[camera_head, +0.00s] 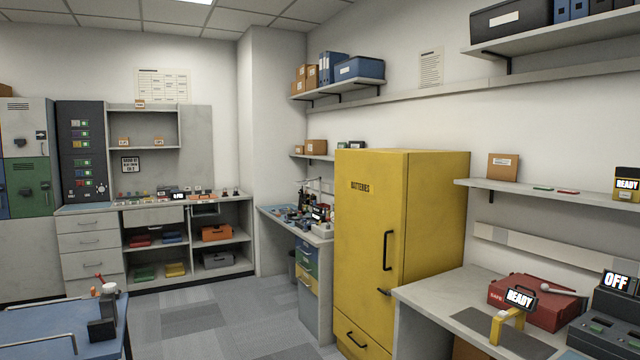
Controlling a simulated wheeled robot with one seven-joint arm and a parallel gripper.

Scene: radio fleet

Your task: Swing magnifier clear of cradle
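I cannot pick out the magnifier or the cradle with certainty. On the cluttered workbench (268,211) at the back, a thin pale arm-like fixture (318,188) stands above several small items, too small to make out. On the right counter, a pale rod with a rounded end (528,284) lies on a red case (530,305). A yellow stand (505,325) with a READY sign (521,299) stands in front of it. My gripper is not in view.
A tall yellow batteries cabinet (370,240) stands between the back workbench and the right counter (440,290). A dark device with an OFF sign (616,283) is at far right. A blue-topped table (50,330) with rails is at lower left. The grey floor (215,325) between is clear.

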